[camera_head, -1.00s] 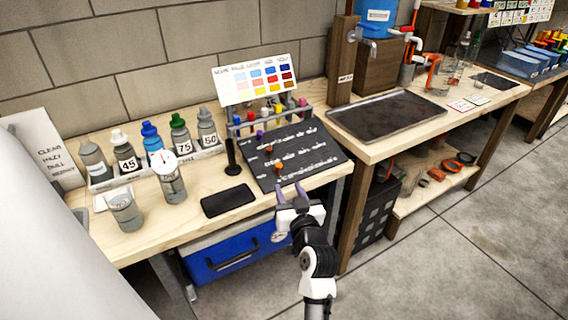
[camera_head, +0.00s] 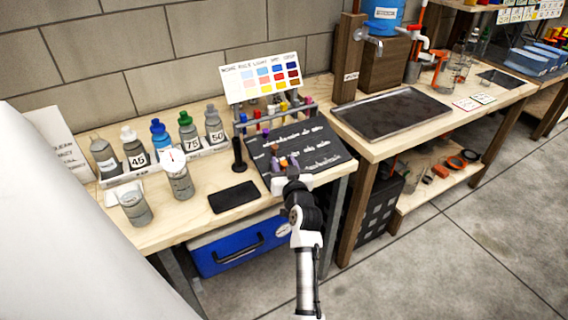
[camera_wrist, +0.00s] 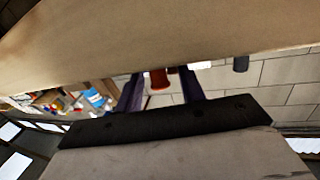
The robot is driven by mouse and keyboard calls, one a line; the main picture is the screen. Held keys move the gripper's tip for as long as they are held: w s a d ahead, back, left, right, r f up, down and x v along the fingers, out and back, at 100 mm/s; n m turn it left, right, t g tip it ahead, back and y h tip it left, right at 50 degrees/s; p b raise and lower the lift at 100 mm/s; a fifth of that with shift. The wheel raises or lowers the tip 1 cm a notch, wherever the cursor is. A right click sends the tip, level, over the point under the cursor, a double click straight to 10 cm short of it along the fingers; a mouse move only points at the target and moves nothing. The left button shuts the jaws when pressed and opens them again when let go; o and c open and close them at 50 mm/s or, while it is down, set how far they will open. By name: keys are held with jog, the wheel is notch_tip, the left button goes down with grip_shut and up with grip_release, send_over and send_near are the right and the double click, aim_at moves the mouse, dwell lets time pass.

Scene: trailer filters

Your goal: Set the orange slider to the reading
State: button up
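The dark sloped panel (camera_head: 322,150) with rows of white markings lies on the near bench. The orange slider knob (camera_head: 283,162) stands low on its left side, partly hidden by my gripper (camera_head: 284,168). My gripper's purple fingers are open around the knob. In the wrist view a red-orange knob (camera_wrist: 160,79) shows between the two fingers (camera_wrist: 161,90), with visible gaps, so it does not look gripped. A round white dial (camera_head: 172,158) with a pointer sits on a grey bottle at the left; its numbers are too small to read.
A black pad (camera_head: 233,197) and a dark post (camera_head: 238,153) stand left of the panel. Numbered bottles (camera_head: 188,133) line the back left. A colour chart (camera_head: 262,78) and a rack of coloured-topped tubes stand behind the panel. A blue toolbox (camera_head: 238,247) is below the bench.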

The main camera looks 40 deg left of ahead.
aim_at(315, 160)
grip_shut()
jog(key=shift+w, duration=0.1)
jog(key=shift+w+d+f+b, duration=0.15)
jog(key=shift+w+b, duration=0.15)
jog(key=shift+b, duration=0.25)
jog(key=w+d+b, duration=0.1)
jog(key=w+b, duration=0.1)
jog(key=w, duration=0.1)
jog(key=w+d+b, duration=0.1)
jog(key=w+b, duration=0.1)
jog(key=b, duration=0.1)
jog(key=w+d+b, duration=0.1)
jog(key=w+b, duration=0.1)
jog(key=w, duration=0.1)
jog(key=shift+w+d+b, duration=0.25)
jog(key=shift+w+b, duration=0.05)
jog(key=shift+b, duration=0.05)
jog(key=shift+w+d, duration=0.15)
jog(key=shift+w, duration=0.15)
jog(key=shift+o, duration=0.2)
grip_release()
